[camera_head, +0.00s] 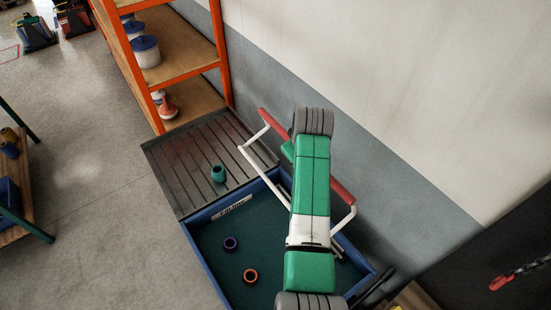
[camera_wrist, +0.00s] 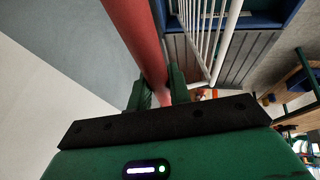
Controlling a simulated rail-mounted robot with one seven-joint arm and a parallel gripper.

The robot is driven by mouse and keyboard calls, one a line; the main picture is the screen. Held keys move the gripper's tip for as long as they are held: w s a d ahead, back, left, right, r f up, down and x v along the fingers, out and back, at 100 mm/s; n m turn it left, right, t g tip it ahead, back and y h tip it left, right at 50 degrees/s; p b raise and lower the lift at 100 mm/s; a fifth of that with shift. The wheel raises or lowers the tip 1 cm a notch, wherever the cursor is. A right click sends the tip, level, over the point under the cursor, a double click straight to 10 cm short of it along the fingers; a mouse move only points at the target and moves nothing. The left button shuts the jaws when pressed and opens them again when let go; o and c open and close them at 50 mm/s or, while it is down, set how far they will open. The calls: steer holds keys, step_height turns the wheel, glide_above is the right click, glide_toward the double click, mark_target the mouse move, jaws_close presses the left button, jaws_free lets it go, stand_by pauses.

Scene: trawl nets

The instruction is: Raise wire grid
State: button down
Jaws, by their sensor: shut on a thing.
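The wire grid has a white frame (camera_head: 262,171) and a red bar (camera_head: 273,123) along its wall side. It stands tilted up over the wall-side part of a blue-rimmed bin (camera_head: 207,213), and my arm hides its middle. In the wrist view the grid's white wires (camera_wrist: 212,30) run away beside the red bar (camera_wrist: 137,35). My gripper (camera_wrist: 160,92) is shut on the red bar, with one green finger on each side.
A green ring (camera_head: 218,173) stands on a slatted grey platform (camera_head: 185,160) beside the bin. A purple ring (camera_head: 231,243) and an orange ring (camera_head: 250,275) lie inside the bin. An orange shelf (camera_head: 180,60) stands behind, and a wall (camera_head: 400,120) runs close along the right.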

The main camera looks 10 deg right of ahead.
steer(key=shift+w+d, duration=0.3)
steer(key=shift+d, duration=0.4)
steer(key=c, duration=1.3)
jaws_free()
steer(key=v, duration=0.7)
steer(key=shift+s+r+b, duration=0.15)
steer(key=shift+r+b, duration=0.2)
